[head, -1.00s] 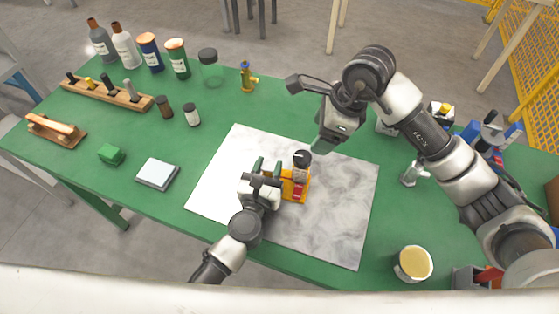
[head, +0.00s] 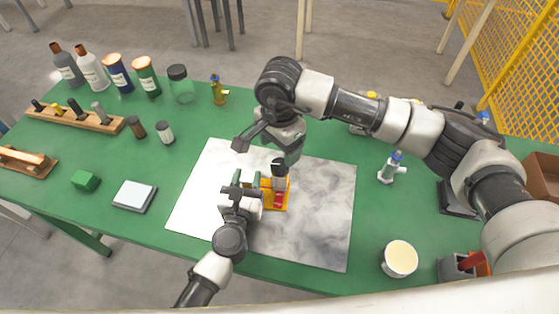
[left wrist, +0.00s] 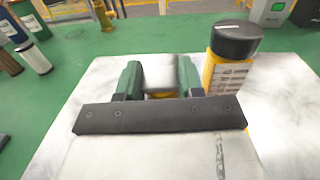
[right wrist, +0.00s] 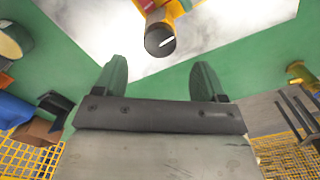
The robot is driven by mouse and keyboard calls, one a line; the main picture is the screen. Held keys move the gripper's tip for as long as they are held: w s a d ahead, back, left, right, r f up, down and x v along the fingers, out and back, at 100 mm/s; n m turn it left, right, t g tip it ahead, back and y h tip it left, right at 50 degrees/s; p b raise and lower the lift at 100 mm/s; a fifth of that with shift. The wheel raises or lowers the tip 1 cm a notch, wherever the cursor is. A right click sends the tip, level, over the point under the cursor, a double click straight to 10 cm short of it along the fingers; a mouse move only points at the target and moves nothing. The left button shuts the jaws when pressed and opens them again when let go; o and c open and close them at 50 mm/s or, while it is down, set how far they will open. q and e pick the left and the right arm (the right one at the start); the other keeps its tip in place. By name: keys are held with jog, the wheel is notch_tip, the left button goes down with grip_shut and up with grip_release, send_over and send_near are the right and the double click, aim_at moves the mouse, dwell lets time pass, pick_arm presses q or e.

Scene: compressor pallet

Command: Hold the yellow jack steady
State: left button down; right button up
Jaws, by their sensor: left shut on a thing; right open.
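The yellow jack (head: 283,186) stands upright on the pale marbled slab (head: 318,228). It has a dark round cap and a red patch low on its side. In the left wrist view its yellow body and black cap (left wrist: 236,40) show just right of the fingers. My left gripper (head: 254,181) is at the jack's left side, shut on a part of it; the gripped part is mostly hidden between the green fingers (left wrist: 160,75). My right gripper (head: 291,158) is open above and behind the jack. In the right wrist view the dark cap (right wrist: 160,40) lies beyond the open fingers (right wrist: 160,75), apart from them.
On the green table (head: 180,190), a grey-white pad (head: 134,195) and green block (head: 85,181) lie left of the slab. Bottles and jars (head: 90,68) line the far left. A cream-topped round container (head: 400,259) and a white-blue fitting (head: 392,168) stand right.

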aim_at(279, 165)
notch_tip(279, 165, down, 6)
jog(key=shift+f, duration=0.1)
jog(key=shift+c, duration=0.3)
jog(key=c, duration=0.9)
jog(key=shift+o, duration=0.2)
jog(key=shift+m, duration=0.3)
